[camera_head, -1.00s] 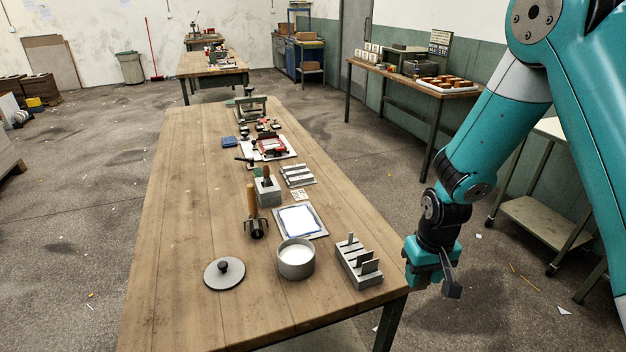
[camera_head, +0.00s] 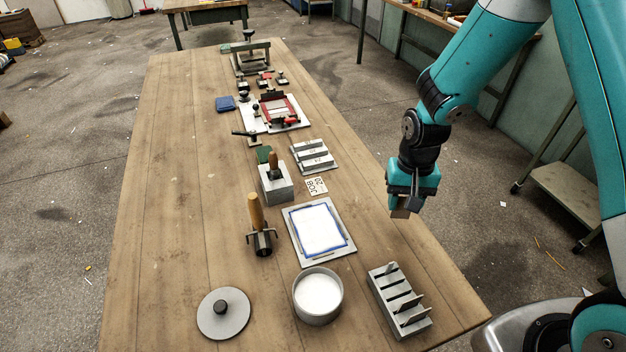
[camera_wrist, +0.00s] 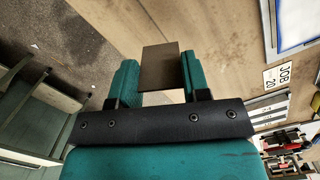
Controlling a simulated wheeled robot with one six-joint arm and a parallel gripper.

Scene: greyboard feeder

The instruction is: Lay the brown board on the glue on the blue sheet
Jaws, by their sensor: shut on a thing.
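The blue sheet (camera_head: 289,213) lies on a grey plate (camera_head: 344,257) on the table, right of the table's middle. White glue (camera_head: 320,229) covers most of it, leaving a blue border. My gripper (camera_head: 404,203) is over the table's right edge, to the right of the sheet and apart from it. It is shut on the brown board (camera_head: 401,212). In the wrist view the board (camera_wrist: 160,66) is a small dark brown rectangle between the two green fingers, sticking out past their tips. A corner of the sheet's plate shows at the top right there.
A white-filled pot (camera_head: 318,296) stands in front of the sheet, with a slotted grey rack (camera_head: 400,302) to its right. A wooden-handled roller (camera_head: 257,225), a grey block (camera_head: 275,185) and a JOB 20 card (camera_head: 316,186) are nearby.

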